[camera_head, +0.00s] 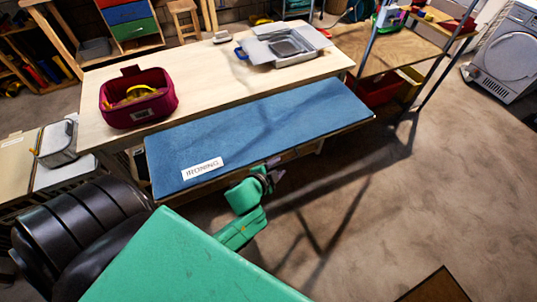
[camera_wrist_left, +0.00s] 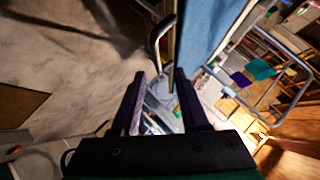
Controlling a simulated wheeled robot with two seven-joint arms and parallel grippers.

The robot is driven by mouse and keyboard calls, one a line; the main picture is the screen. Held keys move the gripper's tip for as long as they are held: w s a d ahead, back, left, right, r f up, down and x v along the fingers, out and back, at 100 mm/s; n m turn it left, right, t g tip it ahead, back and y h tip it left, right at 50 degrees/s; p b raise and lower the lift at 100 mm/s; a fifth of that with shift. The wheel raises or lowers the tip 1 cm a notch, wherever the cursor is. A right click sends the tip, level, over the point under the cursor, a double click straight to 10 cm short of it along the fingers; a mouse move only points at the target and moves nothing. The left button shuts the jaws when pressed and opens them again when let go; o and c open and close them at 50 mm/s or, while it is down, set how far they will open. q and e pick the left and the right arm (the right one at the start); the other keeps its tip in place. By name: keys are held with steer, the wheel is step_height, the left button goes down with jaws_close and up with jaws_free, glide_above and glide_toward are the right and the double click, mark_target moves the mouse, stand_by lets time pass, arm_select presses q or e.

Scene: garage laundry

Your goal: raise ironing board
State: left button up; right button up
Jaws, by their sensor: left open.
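The blue ironing board (camera_head: 262,122) with a white IRONING label (camera_head: 202,169) lies along the near side of the wooden workbench. I cannot tell its exact tilt. My left gripper (camera_head: 277,174) is just below the board's near long edge, around the middle. In the left wrist view, its two dark fingers (camera_wrist_left: 160,74) are apart with nothing held between them. A curved grey metal handle (camera_wrist_left: 158,38) stands just beyond the fingertips, beside the blue board (camera_wrist_left: 205,28). I cannot tell whether the fingers touch it. My right gripper is not in view.
The workbench (camera_head: 200,92) carries a maroon basket (camera_head: 138,99) and a grey tray-like case (camera_head: 283,48). A metal-framed shelf stands at the back right, with a white front-loading machine (camera_head: 506,52) beyond. The concrete floor to the right is mostly clear.

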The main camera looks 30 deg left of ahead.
arm_select(q)
steer(key=v, duration=0.8)
steer(key=shift+w, duration=0.1)
steer(key=s+a+f+n+g+b, duration=0.15)
steer(key=s+f, duration=0.25)
steer(key=f, duration=0.8)
steer(key=s+a+f+n+g+b, duration=0.1)
steer(key=s+f+n+g, duration=0.2)
steer(key=f, duration=0.9)
steer(key=s+a+f+n+g, duration=0.1)
steer(key=s+f+n+g, duration=0.1)
steer(key=s+f, duration=0.6)
steer(key=s+a+f+n+g+b, duration=0.1)
steer(key=s+f+g, duration=0.3)
steer(key=s+f, duration=0.4)
steer(key=s+a, duration=0.1)
steer(key=s, duration=0.2)
steer(key=shift+s+a+f+n+b, duration=0.2)
steer(key=shift+s+a+n+b, duration=0.05)
steer(key=shift+a+n+b, duration=0.1)
